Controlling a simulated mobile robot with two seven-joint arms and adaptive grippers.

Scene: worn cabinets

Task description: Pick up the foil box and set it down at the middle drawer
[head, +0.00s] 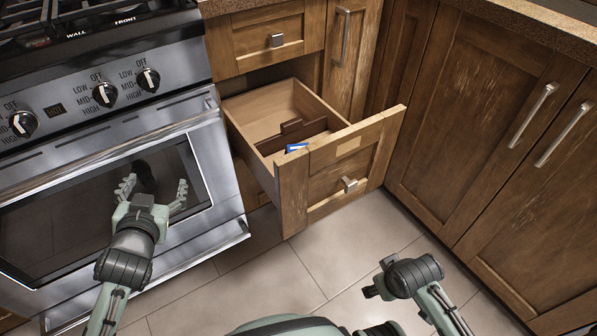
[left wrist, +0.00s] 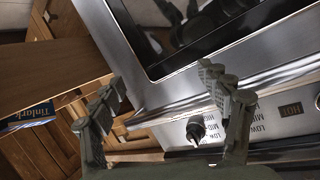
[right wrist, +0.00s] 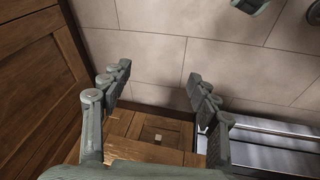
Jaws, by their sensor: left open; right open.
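The middle drawer (head: 330,190) is pulled open beside the oven. A small blue and white piece, apparently the foil box (head: 297,148), shows inside it just behind the drawer front; the front hides most of it. In the left wrist view a blue box with lettering (left wrist: 30,117) shows at the left edge beside a wooden panel. My left gripper (head: 153,188) is open and empty in front of the oven door, left of the drawer. My right gripper (right wrist: 158,80) is open and empty over the floor; in the head view it is low at right, its fingers barely showing.
The oven (head: 100,200) with knobs and a door handle stands at left. A shut upper drawer (head: 265,40) is above the open one. Shut cabinet doors (head: 490,110) with bar handles are at right. A brown divider (head: 295,135) stands in the drawer. The tiled floor is clear.

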